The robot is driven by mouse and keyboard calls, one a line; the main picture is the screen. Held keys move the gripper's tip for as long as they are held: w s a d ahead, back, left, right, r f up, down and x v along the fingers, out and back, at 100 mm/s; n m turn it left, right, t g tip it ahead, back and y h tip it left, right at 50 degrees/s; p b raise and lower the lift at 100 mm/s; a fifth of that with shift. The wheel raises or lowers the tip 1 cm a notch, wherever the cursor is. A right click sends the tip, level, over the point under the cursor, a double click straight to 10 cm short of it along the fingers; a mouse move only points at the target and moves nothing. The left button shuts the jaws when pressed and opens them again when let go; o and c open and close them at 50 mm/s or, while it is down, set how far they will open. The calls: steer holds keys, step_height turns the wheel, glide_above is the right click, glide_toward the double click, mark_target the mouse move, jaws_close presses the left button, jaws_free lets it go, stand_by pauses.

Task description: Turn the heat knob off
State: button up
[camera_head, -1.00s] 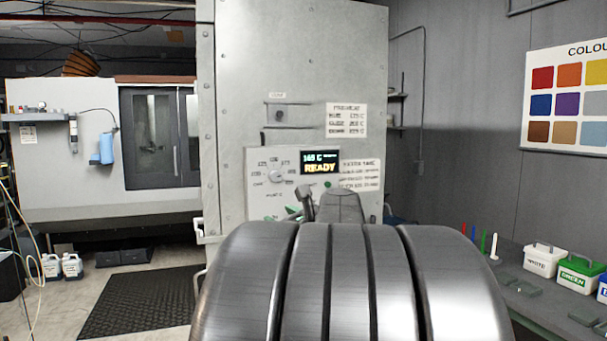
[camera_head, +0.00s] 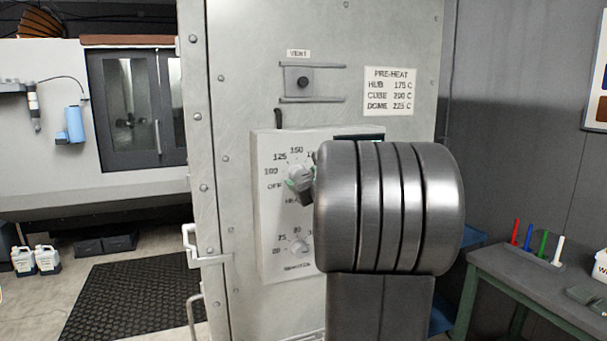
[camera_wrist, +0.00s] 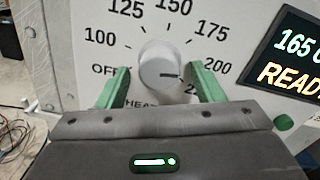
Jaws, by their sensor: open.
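The heat knob (camera_wrist: 160,66) is a round pale dial on the oven's control panel, marked OFF, 100, 125, 150, 175, 200 and a partly hidden higher number. In the wrist view its dark pointer line points right, toward the high end, away from OFF. My gripper (camera_wrist: 160,72) is open, with one green finger on the left of the knob and one on the right. Gaps show between fingers and knob. In the head view my gripper (camera_head: 302,185) is at the knob, and my arm hides the panel's right part.
A display (camera_wrist: 294,55) right of the knob reads 165 and READY. A second, lower dial (camera_head: 298,247) sits under the heat knob. A vent slide (camera_head: 303,83) and a pre-heat card (camera_head: 390,91) are above. A bench (camera_head: 510,285) with coloured markers stands at right.

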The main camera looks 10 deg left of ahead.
steer(key=shift+w+a+r, duration=0.1)
steer(key=shift+w+a, duration=0.25)
steer(key=c, duration=1)
steer(key=shift+o, duration=0.2)
